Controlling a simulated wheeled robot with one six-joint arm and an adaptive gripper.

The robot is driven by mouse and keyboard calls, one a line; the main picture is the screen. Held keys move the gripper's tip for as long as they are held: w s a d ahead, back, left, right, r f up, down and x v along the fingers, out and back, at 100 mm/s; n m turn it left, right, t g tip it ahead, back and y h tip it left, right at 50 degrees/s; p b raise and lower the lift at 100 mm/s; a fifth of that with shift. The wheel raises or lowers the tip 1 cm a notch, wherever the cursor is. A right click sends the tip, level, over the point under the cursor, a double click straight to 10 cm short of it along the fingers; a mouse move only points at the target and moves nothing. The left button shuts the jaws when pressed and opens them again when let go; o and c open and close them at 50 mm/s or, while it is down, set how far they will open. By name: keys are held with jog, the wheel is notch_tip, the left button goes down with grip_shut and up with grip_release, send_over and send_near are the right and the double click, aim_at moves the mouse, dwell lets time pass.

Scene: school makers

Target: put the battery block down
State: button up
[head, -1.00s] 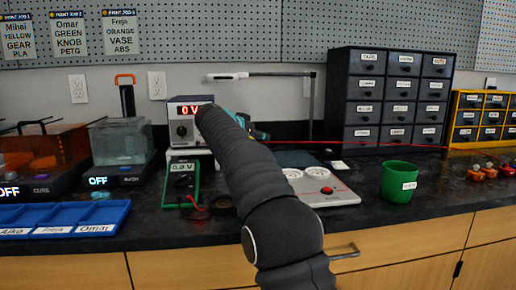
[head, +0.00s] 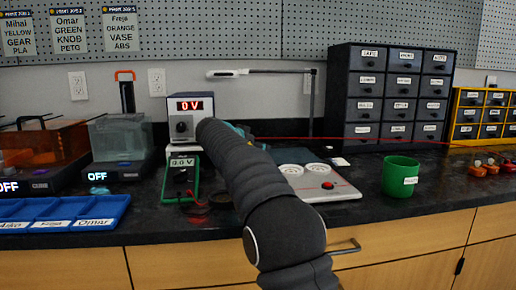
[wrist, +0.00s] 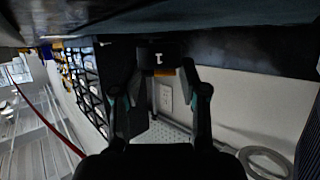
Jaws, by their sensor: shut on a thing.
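My gripper (wrist: 160,75) shows in the wrist view with its two fingers closed in on a dark block marked with a white "1" (wrist: 158,57), which I take to be the battery block. In the head view my own arm hides the block and most of the gripper; only some teal parts show behind the arm. The wrist view is tilted and turned over, with the dark counter surface along its top edge. I cannot tell whether the block touches the counter.
The black counter (head: 345,225) holds a 0 V power supply (head: 190,118), a green meter (head: 181,180), a white plate with a red button (head: 322,184) and a green cup (head: 400,177). Dark drawers (head: 390,95) stand behind. A blue tray (head: 60,213) lies front left.

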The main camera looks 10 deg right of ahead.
jog(key=shift+f+b, duration=0.3)
jog(key=shift+f, duration=0.05)
jog(key=o, duration=1.1)
jog(key=shift+o, duration=0.9)
jog(key=shift+f, duration=0.2)
jog(key=shift+r, duration=0.1)
jog(key=shift+r+p, duration=0.3)
jog(key=shift+p, duration=0.25)
jog(key=shift+r+p, duration=0.5)
jog(key=shift+p, duration=0.1)
jog(key=b+v, duration=0.1)
jog(key=v, duration=1.1)
